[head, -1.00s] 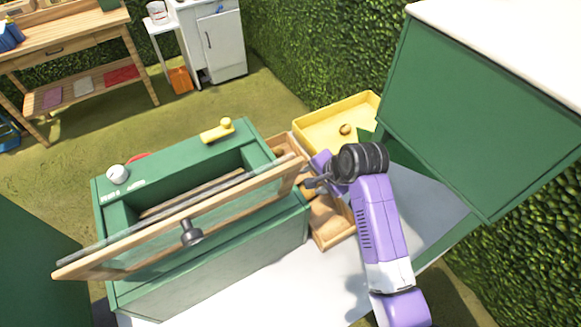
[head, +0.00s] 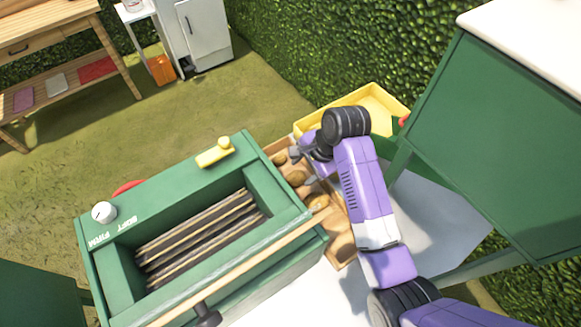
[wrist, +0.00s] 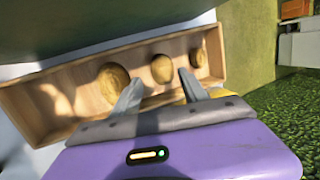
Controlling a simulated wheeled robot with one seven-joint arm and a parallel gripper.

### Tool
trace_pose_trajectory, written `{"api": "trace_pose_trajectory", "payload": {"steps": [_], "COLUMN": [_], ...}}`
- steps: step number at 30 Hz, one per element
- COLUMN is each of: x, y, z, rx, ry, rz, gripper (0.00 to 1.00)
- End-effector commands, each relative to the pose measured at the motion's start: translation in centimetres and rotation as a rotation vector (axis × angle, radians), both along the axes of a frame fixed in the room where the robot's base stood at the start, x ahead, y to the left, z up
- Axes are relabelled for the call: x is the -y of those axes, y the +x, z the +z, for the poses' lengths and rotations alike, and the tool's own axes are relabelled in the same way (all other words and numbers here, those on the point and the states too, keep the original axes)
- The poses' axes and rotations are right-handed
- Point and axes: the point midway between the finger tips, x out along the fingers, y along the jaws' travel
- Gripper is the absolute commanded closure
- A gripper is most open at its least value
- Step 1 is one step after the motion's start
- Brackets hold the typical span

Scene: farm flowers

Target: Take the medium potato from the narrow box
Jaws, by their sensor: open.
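The narrow box (head: 343,246) is a long wooden box beside the green machine. It also shows in the wrist view (wrist: 24,115). In the wrist view a large potato (wrist: 114,84), a middle-sized potato (wrist: 162,69) and a small potato (wrist: 198,57) lie in a row; a shaded shape at the left end may be another. In the head view several potatoes show, including the middle-sized one (head: 295,178). My gripper (wrist: 159,77) is open and empty above the box, its fingers either side of the middle-sized potato in the picture. It shows beside the box's far part in the head view (head: 297,153).
A yellow tray (head: 375,98) lies behind, partly hidden by my arm. A green panel (head: 490,150) stands at the right.

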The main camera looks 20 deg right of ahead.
Motion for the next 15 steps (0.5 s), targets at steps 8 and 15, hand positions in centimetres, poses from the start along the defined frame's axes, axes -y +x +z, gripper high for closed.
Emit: {"api": "trace_pose_trajectory", "payload": {"steps": [8, 15], "x": [-0.4, -0.1], "y": [0.6, 1.4], "z": [-2.3, -4.8], "rx": [-0.002, -0.003], "ry": [0.000, 0.001], "rz": [0.000, 0.000], "gripper": [0.48, 0.48]}}
